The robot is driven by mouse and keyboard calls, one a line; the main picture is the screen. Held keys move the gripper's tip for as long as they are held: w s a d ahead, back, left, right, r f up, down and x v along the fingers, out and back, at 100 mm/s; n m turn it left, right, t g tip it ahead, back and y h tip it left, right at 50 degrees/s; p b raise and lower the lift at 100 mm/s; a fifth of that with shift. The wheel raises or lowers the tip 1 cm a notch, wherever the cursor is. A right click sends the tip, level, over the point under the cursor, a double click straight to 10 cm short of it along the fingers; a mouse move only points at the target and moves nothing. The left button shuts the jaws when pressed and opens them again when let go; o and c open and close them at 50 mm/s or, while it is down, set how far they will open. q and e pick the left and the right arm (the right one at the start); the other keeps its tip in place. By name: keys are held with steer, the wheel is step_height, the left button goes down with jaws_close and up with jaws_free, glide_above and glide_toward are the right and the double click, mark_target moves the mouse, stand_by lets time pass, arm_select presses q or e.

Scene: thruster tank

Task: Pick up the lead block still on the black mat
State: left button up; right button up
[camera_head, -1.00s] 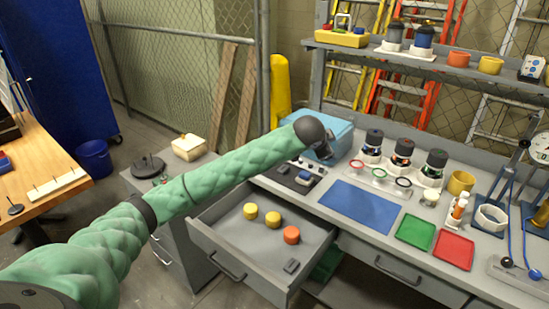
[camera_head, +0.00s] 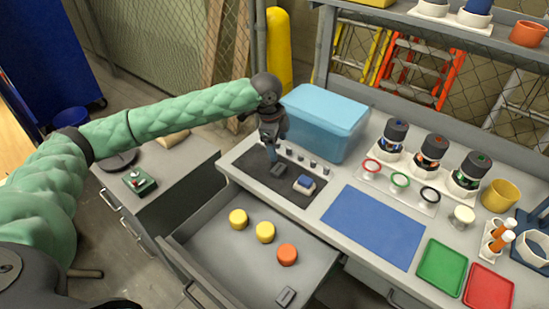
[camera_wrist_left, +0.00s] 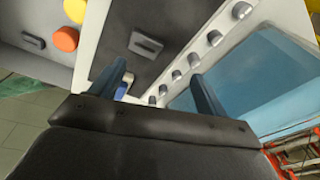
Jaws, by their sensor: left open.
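The lead block (camera_head: 279,169) is a small dark grey block with a raised ridge, lying on the black mat (camera_head: 250,164) at the bench's left end. It also shows whole in the left wrist view (camera_wrist_left: 145,44), with bare mat around it. My left gripper (camera_head: 269,146) points down just above the mat, close to the block, and partly covers that area in the head view. In the left wrist view its two fingers (camera_wrist_left: 158,85) are apart with nothing between them, and the block appears beyond the fingertips. My right gripper is not in view.
A blue-and-white block (camera_head: 304,185) sits on the mat, right of the lead block. Several small grey knobs (camera_head: 301,156) line the mat's back edge, before a translucent blue bin (camera_head: 325,118). The open drawer (camera_head: 215,257) below holds yellow and orange discs and another dark block (camera_head: 286,297).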

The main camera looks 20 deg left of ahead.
mark_target(278, 168)
arm_select(q)
steer(key=shift+s+a+m+g, duration=0.1)
steer(key=shift+s+m+g, duration=0.15)
steer(key=shift+m+g, duration=0.15)
steer(key=shift+s+f+m, duration=0.1)
steer(key=shift+s+m, duration=0.1)
steer(key=shift+m, duration=0.1)
steer(key=shift+s+m+g, duration=0.3)
steer(key=shift+s, duration=0.05)
steer(key=shift+s+r+m, duration=0.3)
steer(key=shift+s+m, duration=0.05)
steer(key=shift+m, duration=0.05)
steer(key=shift+w+f, duration=0.2)
steer(key=shift+f, duration=0.5)
steer(key=f+p, duration=0.1)
steer(key=f, duration=0.1)
steer(key=f+p, duration=0.1)
steer(key=d+f+p, duration=0.1)
steer(key=f, duration=0.1)
steer(key=shift+f, duration=0.8)
steer(key=c, duration=1.2)
steer(key=shift+c, duration=0.6)
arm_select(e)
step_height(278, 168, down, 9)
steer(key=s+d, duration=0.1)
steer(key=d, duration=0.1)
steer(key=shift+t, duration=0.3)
